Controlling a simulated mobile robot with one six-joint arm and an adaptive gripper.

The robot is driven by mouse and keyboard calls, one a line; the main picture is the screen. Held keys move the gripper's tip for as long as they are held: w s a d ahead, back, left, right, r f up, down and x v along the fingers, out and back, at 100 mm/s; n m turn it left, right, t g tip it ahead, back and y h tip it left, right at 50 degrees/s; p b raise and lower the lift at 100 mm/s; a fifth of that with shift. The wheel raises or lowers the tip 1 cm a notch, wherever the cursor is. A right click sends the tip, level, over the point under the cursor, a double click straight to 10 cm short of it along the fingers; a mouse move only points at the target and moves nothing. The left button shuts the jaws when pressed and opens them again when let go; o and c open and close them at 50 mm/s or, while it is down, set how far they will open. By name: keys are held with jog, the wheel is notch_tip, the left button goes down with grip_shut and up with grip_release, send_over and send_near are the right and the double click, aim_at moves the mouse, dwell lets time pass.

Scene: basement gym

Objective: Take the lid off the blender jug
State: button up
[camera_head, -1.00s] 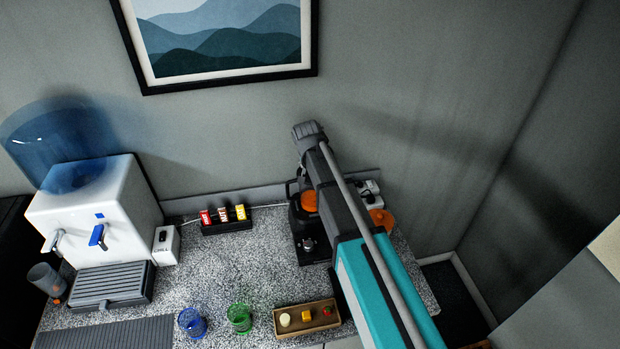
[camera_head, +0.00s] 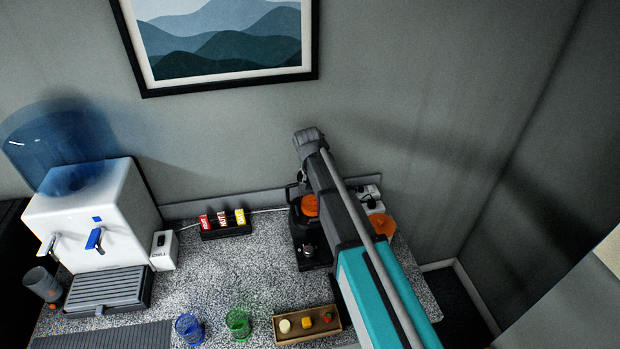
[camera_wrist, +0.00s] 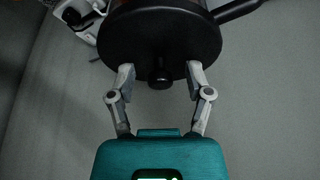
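The blender (camera_head: 312,253) stands at the back right of the counter, its jug (camera_head: 308,204) showing orange inside; my arm covers part of it. In the wrist view the round black lid (camera_wrist: 160,30) fills the top middle, with a dark handle reaching to the upper right. A short black knob (camera_wrist: 160,78) sticks out from the lid toward my gripper. My gripper (camera_wrist: 160,75) is open, one finger on each side of the knob, with a visible gap on both sides. The head view does not show the fingertips.
An orange round thing (camera_head: 383,224) and a white socket block (camera_head: 370,197) stand right of the blender. A small tray (camera_head: 285,338), a green glass (camera_head: 238,324) and a blue glass (camera_head: 190,328) are in front. A bar rack (camera_head: 226,233) and water dispenser (camera_head: 95,215) stand left.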

grip_shut()
jog(key=shift+r, duration=0.2)
notch_tip(320, 180, up, 2)
jog(key=p, duration=0.2)
jog(key=shift+p, duration=0.3)
jog(key=s+d+r+p, duration=0.3)
jog(key=s+r+p, duration=0.7)
jog(key=s, duration=0.3)
jog(key=shift+s+d+r, duration=0.3)
